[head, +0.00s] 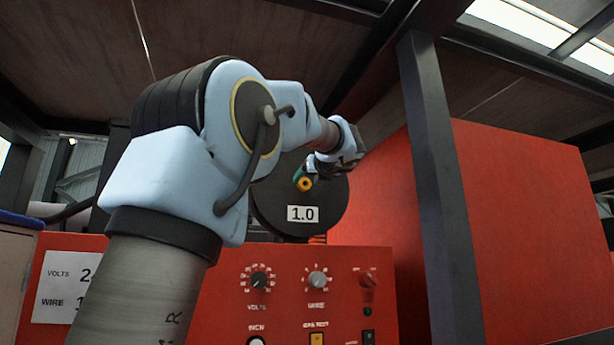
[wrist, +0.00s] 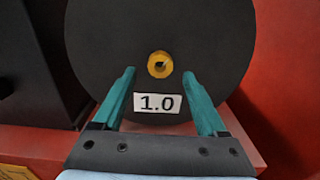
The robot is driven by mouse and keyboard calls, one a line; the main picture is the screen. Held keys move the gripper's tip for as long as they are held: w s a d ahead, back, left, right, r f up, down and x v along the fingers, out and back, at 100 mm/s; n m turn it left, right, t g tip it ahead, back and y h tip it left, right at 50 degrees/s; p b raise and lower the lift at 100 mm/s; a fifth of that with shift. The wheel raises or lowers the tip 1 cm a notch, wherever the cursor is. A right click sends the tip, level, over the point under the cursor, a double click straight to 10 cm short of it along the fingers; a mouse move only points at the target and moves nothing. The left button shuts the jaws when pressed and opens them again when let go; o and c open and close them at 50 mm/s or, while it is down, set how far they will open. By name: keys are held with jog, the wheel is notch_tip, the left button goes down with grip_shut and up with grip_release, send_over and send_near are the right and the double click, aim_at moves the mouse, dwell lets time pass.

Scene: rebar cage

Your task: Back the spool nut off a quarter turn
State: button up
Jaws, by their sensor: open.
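The spool nut (head: 304,184) is a small yellow-orange ring at the middle of a black round spool (head: 274,205). In the wrist view the nut (wrist: 160,64) shows with a dark centre, and the spool (wrist: 105,40) fills most of the picture. A white label reading 1.0 (wrist: 157,103) is on the spool's face below the nut. My gripper (wrist: 161,72) is open, with its two teal fingers apart. In the picture the nut lies between and slightly above the fingertips, and nothing is held. The gap in depth between fingertips and nut is hard to judge.
A red panel (head: 230,310) with knobs and switches is below the spool. A dark upright post (head: 435,180) stands to the right, before a red wall (head: 520,220). In the wrist view a dark box (wrist: 30,70) stands left of the spool.

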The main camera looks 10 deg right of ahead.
aim_at(304, 185)
jog(key=shift+w+a+p, duration=0.2)
jog(key=shift+w+p, duration=0.2)
jog(key=shift+w, duration=0.9)
jog(key=shift+c, duration=0.4)
grip_shut()
